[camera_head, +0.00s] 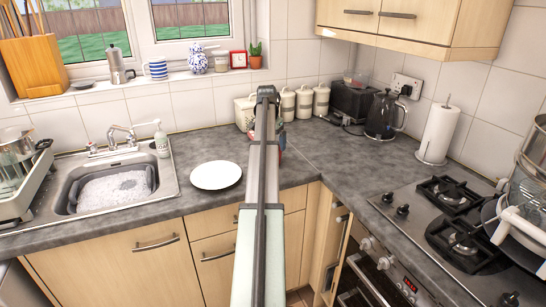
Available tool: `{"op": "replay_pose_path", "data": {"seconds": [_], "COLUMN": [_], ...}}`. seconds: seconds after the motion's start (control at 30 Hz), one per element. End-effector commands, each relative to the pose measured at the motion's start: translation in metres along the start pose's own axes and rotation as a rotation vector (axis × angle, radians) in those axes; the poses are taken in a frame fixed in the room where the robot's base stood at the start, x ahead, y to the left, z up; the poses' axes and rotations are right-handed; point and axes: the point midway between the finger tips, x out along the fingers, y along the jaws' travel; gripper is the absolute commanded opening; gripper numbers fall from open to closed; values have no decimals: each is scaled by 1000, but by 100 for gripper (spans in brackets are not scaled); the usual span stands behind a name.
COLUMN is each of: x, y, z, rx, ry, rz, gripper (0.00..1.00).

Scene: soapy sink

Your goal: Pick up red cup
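No whole red cup shows. A small patch of red and blue (282,154) shows at the right edge of my arm, on the counter behind it. It may be part of a cup, but my arm hides most of it. My arm rises from the bottom middle of the picture, over the counter's front edge. Its far end, with my gripper (267,96), is dark and seen from behind, in front of the back wall near the white canisters. The fingers cannot be made out, so I cannot tell whether they are open or hold anything.
A white plate (216,175) lies left of my arm. A soapy sink (113,188) is farther left, with a soap bottle (161,142). White canisters (304,103), a toaster (352,100), kettle (384,115) and paper roll (438,135) stand right.

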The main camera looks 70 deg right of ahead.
Motion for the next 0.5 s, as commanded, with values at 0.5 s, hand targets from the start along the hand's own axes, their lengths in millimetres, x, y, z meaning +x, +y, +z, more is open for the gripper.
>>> {"op": "replay_pose_path", "data": {"seconds": [0.5], "x": [48], "y": [5], "z": [1], "rx": [-1], "ry": [-2], "rz": [0], "gripper": [100]}}
